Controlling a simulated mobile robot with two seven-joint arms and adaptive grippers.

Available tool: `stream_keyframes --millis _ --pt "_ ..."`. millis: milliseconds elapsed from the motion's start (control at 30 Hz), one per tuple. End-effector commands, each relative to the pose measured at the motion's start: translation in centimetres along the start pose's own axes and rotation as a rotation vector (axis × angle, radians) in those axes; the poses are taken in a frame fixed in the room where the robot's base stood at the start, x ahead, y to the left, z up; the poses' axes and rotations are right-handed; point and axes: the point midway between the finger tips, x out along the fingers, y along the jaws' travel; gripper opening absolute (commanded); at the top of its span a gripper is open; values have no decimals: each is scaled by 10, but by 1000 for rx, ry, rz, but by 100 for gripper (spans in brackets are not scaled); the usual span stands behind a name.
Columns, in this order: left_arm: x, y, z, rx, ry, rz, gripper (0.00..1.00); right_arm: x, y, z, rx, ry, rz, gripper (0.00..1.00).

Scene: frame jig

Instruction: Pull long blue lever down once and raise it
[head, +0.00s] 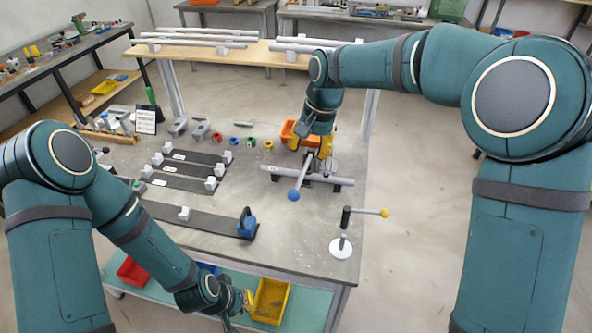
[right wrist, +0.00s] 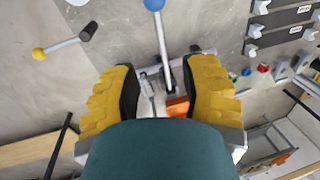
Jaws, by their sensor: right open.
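The long lever has a blue ball (head: 294,194) on a grey shaft, standing on a grey rail base (head: 330,180) on the table's right side. In the right wrist view the blue ball (right wrist: 154,5) is at the top edge and the shaft (right wrist: 162,45) runs down between the fingers. My right gripper (head: 311,146) is above the far side of the base, its yellow fingers open around the shaft's line, with no visible contact. It also shows open in the right wrist view (right wrist: 160,78). My left gripper (head: 243,304) hangs low by the table's front edge; its opening is unclear.
An orange bin (head: 288,134) is behind the lever base. Bare tabletop lies between.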

Motion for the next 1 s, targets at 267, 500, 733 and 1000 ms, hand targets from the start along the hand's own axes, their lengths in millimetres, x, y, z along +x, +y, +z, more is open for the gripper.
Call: stream_keyframes --millis 267,500,733,1000 --pt "4 -1 2 1 -4 0 0 29 1 1 -1 -4 2 43" --pt "9 -3 4 3 -9 1 0 77 1 1 -1 -4 2 43" --pt "12 -4 6 4 -13 1 0 116 1 1 -1 -3 1 43" --pt "14 -5 7 5 -15 2 0 137 0 0 -1 -1 -1 43"
